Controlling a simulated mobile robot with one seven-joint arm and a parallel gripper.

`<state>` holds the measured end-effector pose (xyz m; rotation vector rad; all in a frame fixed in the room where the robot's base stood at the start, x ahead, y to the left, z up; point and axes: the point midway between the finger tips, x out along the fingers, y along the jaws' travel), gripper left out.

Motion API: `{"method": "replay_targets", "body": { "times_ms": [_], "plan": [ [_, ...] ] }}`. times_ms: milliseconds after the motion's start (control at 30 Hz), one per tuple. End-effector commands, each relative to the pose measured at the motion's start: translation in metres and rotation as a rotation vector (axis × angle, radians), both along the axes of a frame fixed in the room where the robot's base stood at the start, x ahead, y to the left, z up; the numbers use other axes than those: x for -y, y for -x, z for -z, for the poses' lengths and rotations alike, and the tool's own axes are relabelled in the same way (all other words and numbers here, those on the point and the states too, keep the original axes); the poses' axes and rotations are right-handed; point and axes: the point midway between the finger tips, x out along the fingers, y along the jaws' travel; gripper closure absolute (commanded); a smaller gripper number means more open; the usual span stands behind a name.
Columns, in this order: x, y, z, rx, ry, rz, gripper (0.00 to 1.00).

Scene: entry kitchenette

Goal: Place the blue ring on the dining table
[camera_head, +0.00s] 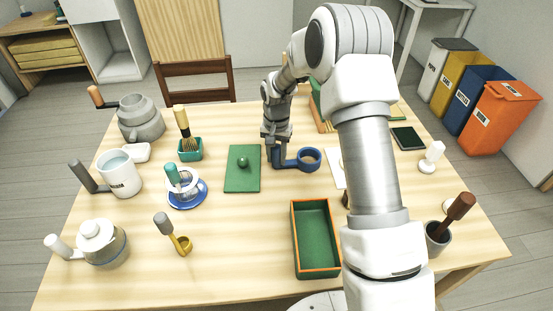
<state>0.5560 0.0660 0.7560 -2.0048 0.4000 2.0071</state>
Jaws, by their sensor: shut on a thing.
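The blue ring (309,160) is a short, thick ring that shows at the middle of the dining table (265,255). My gripper (280,160) points down just left of it and is shut on a blue part at the ring's left side. The ring is right of the green board (243,182). I cannot tell whether its underside touches the wood or is slightly above it. My forearm crosses the right half of the view and hides part of the table.
A green tray with an orange rim (293,240) stands in front. A blue saucer (200,196), a white mug (122,180), a grey pot (140,120) and a teapot (105,243) stand on the left. A mortar (437,238) stands at the right. Bare wood lies between the ring and the tray.

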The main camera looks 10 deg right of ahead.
Motion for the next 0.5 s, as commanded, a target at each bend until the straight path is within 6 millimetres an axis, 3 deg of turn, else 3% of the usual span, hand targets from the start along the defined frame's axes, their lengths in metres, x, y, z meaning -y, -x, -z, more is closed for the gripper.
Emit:
{"method": "replay_targets", "body": {
  "times_ms": [67, 400, 433, 500],
  "plan": [
    [-0.0001, -0.0003, 0.0081, 0.000, -0.001, 0.000, 1.00],
    [0.0001, -0.0006, 0.0111, 0.001, -0.001, 0.000, 1.00],
    [0.0003, -0.0006, 0.0098, 0.001, -0.001, 0.000, 0.58],
    [0.0003, -0.0006, 0.0095, 0.001, -0.001, 0.000, 0.45]
  ]
}}
